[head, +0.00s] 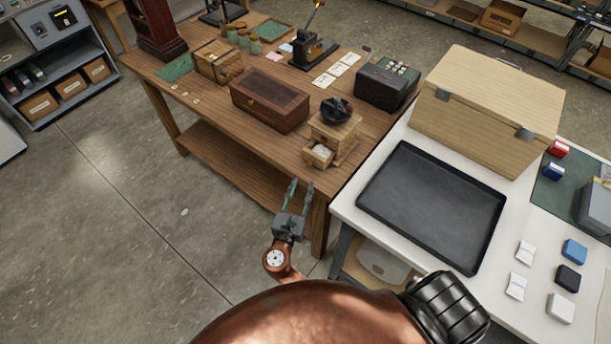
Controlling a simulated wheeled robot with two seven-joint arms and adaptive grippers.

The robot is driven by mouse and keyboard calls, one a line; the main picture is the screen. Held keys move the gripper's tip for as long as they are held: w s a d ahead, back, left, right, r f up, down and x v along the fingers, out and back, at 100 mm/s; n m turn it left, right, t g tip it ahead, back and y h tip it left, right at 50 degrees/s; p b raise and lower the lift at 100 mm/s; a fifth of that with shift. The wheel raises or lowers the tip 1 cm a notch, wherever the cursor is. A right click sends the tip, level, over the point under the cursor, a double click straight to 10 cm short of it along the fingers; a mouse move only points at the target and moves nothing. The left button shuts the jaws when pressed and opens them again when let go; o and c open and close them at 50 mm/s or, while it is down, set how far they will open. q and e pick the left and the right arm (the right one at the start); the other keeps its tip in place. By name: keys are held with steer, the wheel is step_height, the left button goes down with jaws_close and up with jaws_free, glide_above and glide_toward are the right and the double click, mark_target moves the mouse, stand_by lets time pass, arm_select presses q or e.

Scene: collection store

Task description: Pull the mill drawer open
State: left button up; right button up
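The mill (334,132) is a small light-wood box with a dark round top, standing near the front right corner of the brown wooden table. Its drawer (310,159) sticks out at the front, toward the lower left, and something whitish shows inside it.
A dark wooden box (269,101) stands left of the mill, and a dark keyed machine (387,84) behind it to the right. The white table (345,205) adjoins at right, with a black tray (432,205) and a large wooden case (486,110). Open floor lies at left.

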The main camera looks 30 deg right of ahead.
steer(key=shift+v, duration=2.15)
step_height(320, 180, down, 20)
steer(key=d+m+g+y, duration=0.1)
steer(key=m+g+y, duration=0.1)
steer(key=g+y, duration=0.15)
steer(key=s+d+f+m+g+y, duration=0.1)
steer(key=s+f+m+y, duration=0.1)
steer(key=s+f, duration=0.35)
steer(key=s+d+f+m+g+y, duration=0.1)
steer(key=s+f, duration=0.2)
steer(key=f, duration=0.6)
steer(key=s+f+m+g+y, duration=0.2)
steer(key=s+f, duration=0.2)
steer(key=f, duration=0.3)
steer(key=s+d+f+m+g+y, duration=0.1)
steer(key=s+f+m, duration=0.5)
steer(key=s, duration=0.6)
steer(key=s+d+f+m+g+y, duration=0.1)
steer(key=s+f+m, duration=0.5)
steer(key=s, duration=0.6)
steer(key=s+d+f+m+g+y, duration=0.2)
steer(key=s+d+f+m, duration=0.2)
steer(key=s, duration=0.8)
step_height(320, 180, down, 3)
steer(key=m, duration=0.2)
steer(key=shift+d+m+g, duration=0.3)
steer(key=shift+g, duration=0.05)
steer(key=shift+f, duration=0.1)
steer(key=shift+c, duration=0.3)
